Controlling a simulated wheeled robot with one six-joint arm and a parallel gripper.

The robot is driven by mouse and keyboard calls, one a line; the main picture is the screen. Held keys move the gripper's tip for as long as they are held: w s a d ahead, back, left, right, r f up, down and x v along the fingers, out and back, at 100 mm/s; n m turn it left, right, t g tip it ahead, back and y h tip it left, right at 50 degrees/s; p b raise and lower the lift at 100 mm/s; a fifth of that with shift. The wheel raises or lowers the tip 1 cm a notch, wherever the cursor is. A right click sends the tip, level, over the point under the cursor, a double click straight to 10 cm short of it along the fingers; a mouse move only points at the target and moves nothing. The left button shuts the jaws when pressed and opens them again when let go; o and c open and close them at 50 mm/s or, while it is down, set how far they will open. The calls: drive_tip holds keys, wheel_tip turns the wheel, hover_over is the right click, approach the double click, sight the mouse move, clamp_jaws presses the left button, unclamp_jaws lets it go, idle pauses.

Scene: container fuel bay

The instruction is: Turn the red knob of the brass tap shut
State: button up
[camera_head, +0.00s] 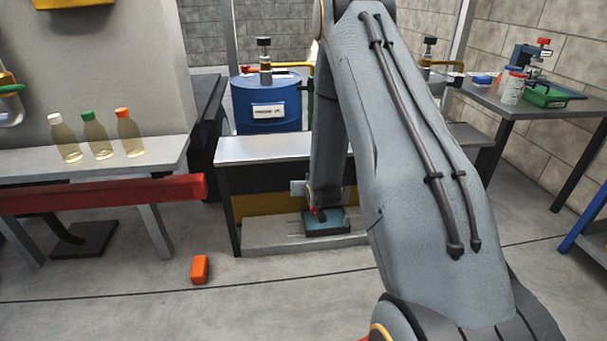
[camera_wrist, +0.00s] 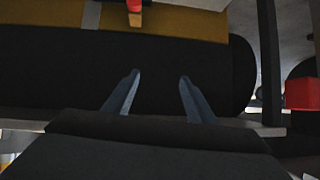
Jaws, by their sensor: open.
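In the head view my arm reaches down to the low bench (camera_head: 270,149) and hides much of that area, so I cannot make out the tap clearly there.
A blue drum (camera_head: 266,108) stands behind the low bench. Several bottles (camera_head: 96,137) stand on the left bench, above a red beam (camera_head: 105,194). An orange block (camera_head: 200,269) lies on the floor. A table (camera_head: 535,108) with jars is at right.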

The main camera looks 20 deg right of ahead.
drive_tip(key=shift+g, duration=0.5)
drive_tip(key=r, duration=0.1)
drive_tip(key=s+a+r+p, duration=0.1)
drive_tip(key=r, duration=0.1)
drive_tip(key=s+r+p, duration=0.1)
drive_tip(key=shift+s+a+r, duration=0.1)
drive_tip(key=shift+a+r, duration=0.1)
drive_tip(key=shift+a, duration=0.2)
